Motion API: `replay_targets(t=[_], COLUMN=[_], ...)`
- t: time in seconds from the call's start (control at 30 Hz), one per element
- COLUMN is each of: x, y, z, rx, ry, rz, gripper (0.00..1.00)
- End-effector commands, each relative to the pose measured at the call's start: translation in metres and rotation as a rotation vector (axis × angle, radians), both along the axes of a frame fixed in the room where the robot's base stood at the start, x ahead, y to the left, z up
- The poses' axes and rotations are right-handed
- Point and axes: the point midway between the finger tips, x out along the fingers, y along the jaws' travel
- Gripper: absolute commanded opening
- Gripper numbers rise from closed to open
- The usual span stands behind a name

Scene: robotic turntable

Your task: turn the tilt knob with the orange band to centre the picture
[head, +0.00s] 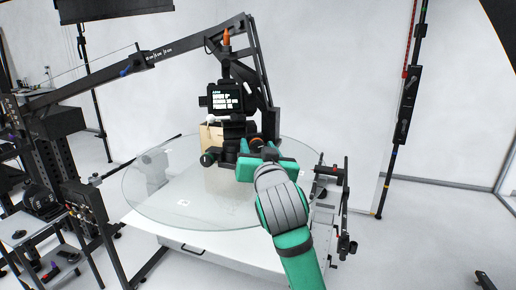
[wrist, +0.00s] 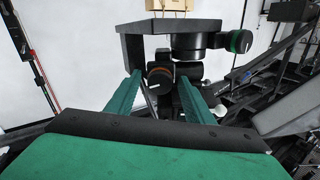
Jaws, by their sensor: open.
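In the head view the orange-banded knob (head: 257,143) is partly hidden by my gripper. My green gripper (head: 265,154) is open and reaches toward the camera head above the glass disc. In the wrist view its two fingers (wrist: 160,80) appear on either side of the knob, with a gap visible around it. I cannot tell whether they are level with the knob or short of it.
A round glass turntable (head: 165,199) is below.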

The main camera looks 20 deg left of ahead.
Motion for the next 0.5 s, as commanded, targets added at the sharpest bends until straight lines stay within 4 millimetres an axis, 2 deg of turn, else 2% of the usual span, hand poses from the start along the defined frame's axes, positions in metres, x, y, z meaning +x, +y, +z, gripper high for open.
replay_targets(t=[0.03,0.07,0.2,0.23,0.5], x=[-0.0001,-0.0001,-0.0003,-0.0003,-0.0003], y=[0.0000,0.0000,-0.0001,-0.0001,-0.0002], z=[0.0000,0.0000,0.0000,0.0000,0.0000], rx=[0.000,0.000,0.000,0.000,-0.016], ry=[0.000,0.000,0.000,0.000,-0.009], rz=[0.000,0.000,0.000,0.000,0.000], gripper=[0.48,0.43,0.09,0.06,0.06])
